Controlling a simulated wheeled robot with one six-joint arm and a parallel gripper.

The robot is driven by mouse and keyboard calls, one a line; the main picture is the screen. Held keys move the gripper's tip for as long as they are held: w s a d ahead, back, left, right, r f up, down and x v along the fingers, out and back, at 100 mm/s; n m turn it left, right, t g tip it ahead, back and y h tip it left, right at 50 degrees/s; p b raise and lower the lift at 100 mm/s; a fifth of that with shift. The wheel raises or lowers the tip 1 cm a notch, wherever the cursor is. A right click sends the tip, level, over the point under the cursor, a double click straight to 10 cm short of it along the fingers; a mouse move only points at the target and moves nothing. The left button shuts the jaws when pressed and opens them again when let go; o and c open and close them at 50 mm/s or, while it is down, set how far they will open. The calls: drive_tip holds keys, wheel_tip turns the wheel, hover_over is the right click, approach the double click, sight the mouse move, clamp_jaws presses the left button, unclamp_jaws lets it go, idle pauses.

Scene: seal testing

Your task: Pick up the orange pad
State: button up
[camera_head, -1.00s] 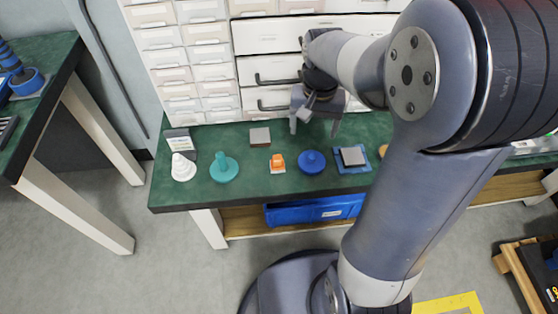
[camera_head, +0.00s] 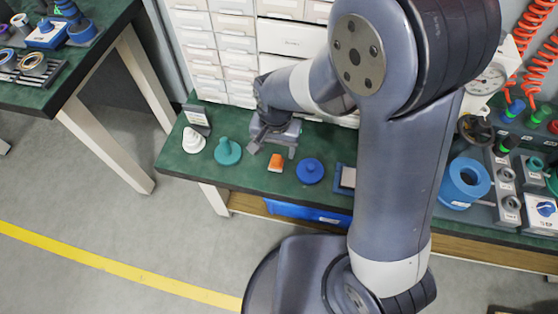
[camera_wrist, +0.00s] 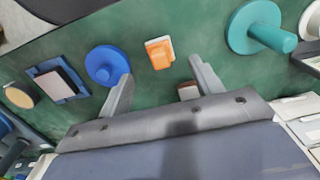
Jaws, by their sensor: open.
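The orange pad (camera_head: 276,161) is a small orange block on the green bench top, between the teal knobbed disc and the blue knobbed disc. In the wrist view the orange pad (camera_wrist: 159,51) lies ahead of the fingers, roughly between their lines, on a pale base. My gripper (camera_head: 271,151) is over the bench just behind the pad. The pad is apart from both fingers.
The blue disc (camera_wrist: 106,65) is close to one finger. The teal disc (camera_head: 228,152) and a white piece (camera_head: 193,140) stand to the left. A brown-grey block (camera_wrist: 188,91) lies by the other finger. White drawers (camera_head: 237,63) rise behind.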

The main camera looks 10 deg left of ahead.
sight(277, 157)
wheel_tip(277, 157, down, 7)
drive_tip(key=shift+w+r+b, duration=0.1)
drive_tip(key=shift+r+b, duration=0.05)
drive_tip(key=shift+b, duration=0.45)
drive_tip(key=c, duration=1.1)
